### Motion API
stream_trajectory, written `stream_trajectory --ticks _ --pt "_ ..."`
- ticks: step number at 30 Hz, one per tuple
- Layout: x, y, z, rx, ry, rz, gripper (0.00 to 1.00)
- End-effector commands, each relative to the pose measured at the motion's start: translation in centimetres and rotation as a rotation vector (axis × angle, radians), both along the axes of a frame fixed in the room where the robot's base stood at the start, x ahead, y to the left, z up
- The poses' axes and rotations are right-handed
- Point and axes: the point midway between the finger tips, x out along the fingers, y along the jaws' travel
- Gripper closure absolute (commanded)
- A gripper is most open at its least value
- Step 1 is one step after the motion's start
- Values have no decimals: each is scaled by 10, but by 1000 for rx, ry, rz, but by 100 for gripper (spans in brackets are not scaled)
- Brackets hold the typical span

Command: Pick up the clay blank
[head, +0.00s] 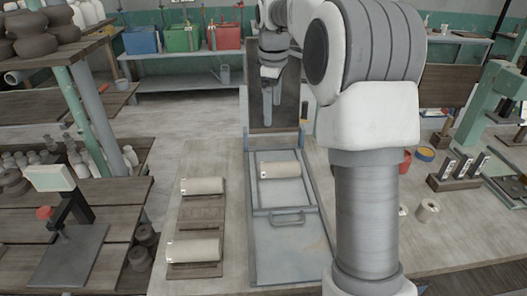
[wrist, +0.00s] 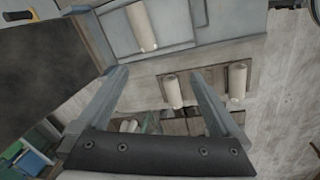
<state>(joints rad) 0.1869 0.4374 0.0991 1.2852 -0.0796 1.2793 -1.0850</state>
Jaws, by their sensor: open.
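Three pale cylinders look like clay blanks, each with a small mark at its left end in the head view. One blank (head: 280,171) lies on the grey metal bed (head: 290,245). Two more, a rear one (head: 203,186) and a front one (head: 193,250), lie on a slatted wooden rack (head: 200,211) to its left. My gripper (head: 271,110) is open and empty, pointing down before the dark upright panel behind the bed. In the wrist view, the bed's blank (wrist: 143,27) is beyond the left fingertip; a rack blank (wrist: 172,92) shows between the fingers (wrist: 160,78).
A metal handle (head: 287,217) crosses the bed in front of its blank. The dark upright panel (head: 287,100) stands at the bed's rear. Bare tabletop surrounds the rack.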

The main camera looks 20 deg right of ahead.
Motion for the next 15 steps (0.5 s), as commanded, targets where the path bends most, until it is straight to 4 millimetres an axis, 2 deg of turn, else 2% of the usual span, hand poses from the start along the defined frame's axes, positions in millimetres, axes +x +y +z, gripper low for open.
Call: stream_trajectory --ticks 1,6,10,15 --pt "14 -8 -11 0 21 35 0" --pt "49 -28 -46 2 74 169 0" --pt "67 -43 -73 8 108 259 0" --pt "80 -57 -100 19 136 336 0"
